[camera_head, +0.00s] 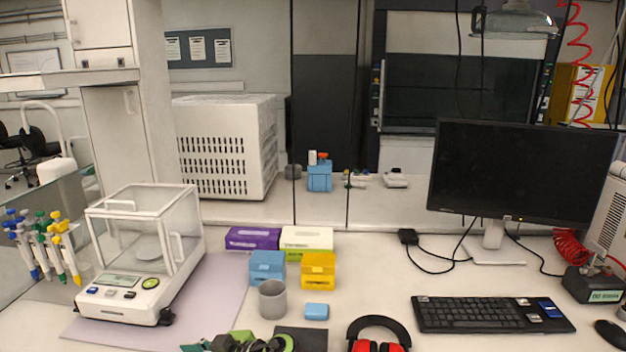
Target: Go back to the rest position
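Neither of my grippers shows clearly in the head view, and no arm comes in from the left or the right. A dark object with green parts (245,343) is cut off by the bottom edge, and I cannot tell what it is. The white bench (380,285) lies in front of me. No pressure reactor can be made out.
An analytical balance (130,270) and pipettes (45,245) stand left. Blue (267,267) and yellow boxes (318,270), a grey cup (272,299) and red-black ear defenders (378,335) are central. A monitor (520,172) and keyboard (490,314) are right.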

